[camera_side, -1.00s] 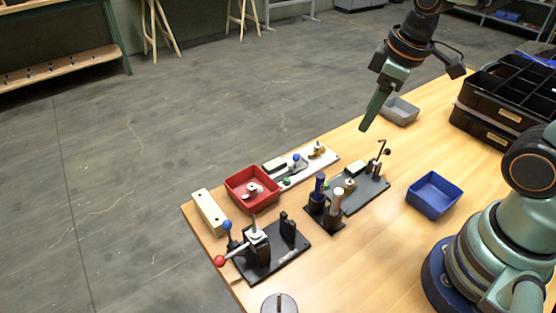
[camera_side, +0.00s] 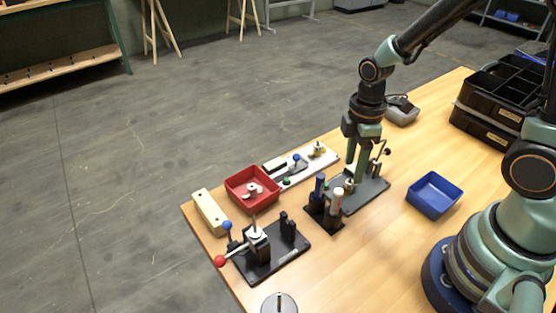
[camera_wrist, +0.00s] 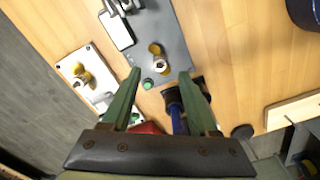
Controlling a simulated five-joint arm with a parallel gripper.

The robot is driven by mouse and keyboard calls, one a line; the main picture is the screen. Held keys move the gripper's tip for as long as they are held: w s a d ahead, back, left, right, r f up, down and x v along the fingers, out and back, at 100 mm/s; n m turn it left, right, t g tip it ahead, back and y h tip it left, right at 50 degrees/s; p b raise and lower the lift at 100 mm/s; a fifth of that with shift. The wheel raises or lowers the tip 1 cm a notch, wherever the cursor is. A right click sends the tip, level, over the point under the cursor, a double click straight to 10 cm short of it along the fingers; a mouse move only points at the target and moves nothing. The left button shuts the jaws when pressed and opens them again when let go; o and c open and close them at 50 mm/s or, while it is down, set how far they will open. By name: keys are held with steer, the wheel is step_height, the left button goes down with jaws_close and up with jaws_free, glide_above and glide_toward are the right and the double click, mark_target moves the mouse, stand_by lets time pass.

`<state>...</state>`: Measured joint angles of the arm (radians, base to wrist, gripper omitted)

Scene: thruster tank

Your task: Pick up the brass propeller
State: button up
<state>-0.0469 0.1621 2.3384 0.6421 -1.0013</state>
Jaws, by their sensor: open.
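A small brass piece (camera_side: 350,184) with a silvery part stands on the dark grey plate (camera_side: 372,196). It also shows in the wrist view (camera_wrist: 155,49), just beyond my fingertips. A second brass piece (camera_side: 318,149) sits on the white board (camera_side: 328,158) and shows at the left of the wrist view (camera_wrist: 80,71). Both are too small to tell which is the propeller. My gripper (camera_wrist: 160,74) is open and points down over the grey plate. Nothing is between its fingers. In the side view my gripper (camera_side: 356,168) is close above the plate and partly hides its back.
A stand with blue and pale handles (camera_side: 325,213) is at the plate's left. A red tray (camera_side: 240,200), a black clamp fixture (camera_side: 290,262) and a cream block (camera_side: 209,213) lie farther left. A blue bin (camera_side: 434,188) is right. A bent-rod post (camera_side: 380,160) rises from the plate.

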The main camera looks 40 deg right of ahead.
mark_target(350, 180)
steer(key=shift+f, duration=2.7)
jaws_close()
